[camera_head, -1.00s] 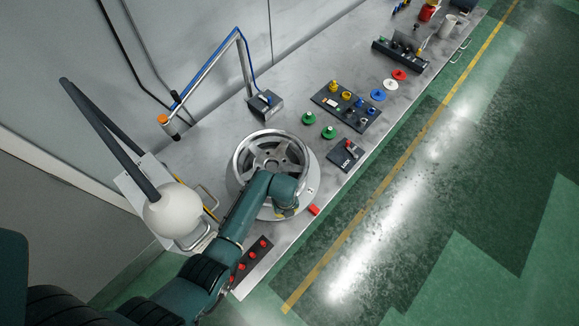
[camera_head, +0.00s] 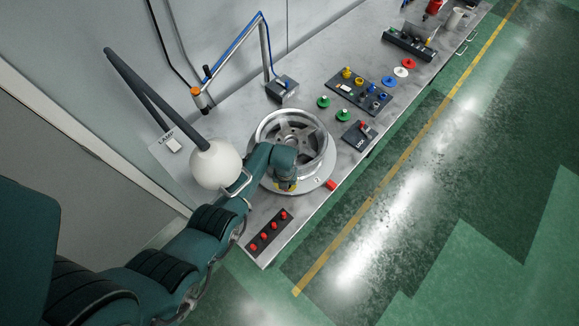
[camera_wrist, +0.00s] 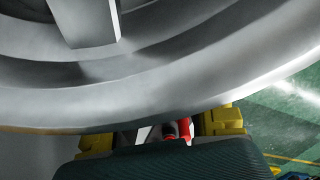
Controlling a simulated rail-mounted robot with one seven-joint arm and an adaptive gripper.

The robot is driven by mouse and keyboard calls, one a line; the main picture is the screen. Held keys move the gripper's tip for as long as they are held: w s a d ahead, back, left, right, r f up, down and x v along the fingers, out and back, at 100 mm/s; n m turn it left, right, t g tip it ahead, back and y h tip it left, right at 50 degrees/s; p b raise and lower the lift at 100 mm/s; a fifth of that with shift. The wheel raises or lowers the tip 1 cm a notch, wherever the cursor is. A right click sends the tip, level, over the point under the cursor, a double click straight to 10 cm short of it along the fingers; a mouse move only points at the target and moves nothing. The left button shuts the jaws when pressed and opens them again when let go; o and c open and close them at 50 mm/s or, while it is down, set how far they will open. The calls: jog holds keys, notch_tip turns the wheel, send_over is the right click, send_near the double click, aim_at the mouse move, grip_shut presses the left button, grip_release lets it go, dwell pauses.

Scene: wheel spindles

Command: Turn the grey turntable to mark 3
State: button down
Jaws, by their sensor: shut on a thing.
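The grey turntable (camera_head: 324,171) sits on the bench, with a silver spoked wheel (camera_head: 300,123) lying on it. A small white mark with a figure, perhaps a 2, shows on the rim (camera_head: 317,180). A red pointer block (camera_head: 331,185) stands beside the rim at the bench edge, close to that mark. My gripper (camera_head: 287,187) is at the near rim, shut on a part of the turntable that the hand hides. In the wrist view, the yellow fingers (camera_wrist: 166,135) stand below the large wheel rim (camera_wrist: 150,104), with a red and dark piece between them.
A white globe (camera_head: 215,166) on dark bars hangs close to my arm. A panel of red buttons (camera_head: 268,232) lies at the near bench end. A LOCK switch box (camera_head: 360,135) and two green knobs (camera_head: 323,101) stand beyond the turntable. The floor to the right is free.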

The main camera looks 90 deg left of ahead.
jog(key=shift+s, duration=0.4)
jog(key=shift+m, duration=0.3)
jog(key=shift+f, duration=0.1)
jog(key=c, duration=0.9)
grip_release()
notch_tip(320, 180, up, 8)
jog(key=shift+f, duration=0.2)
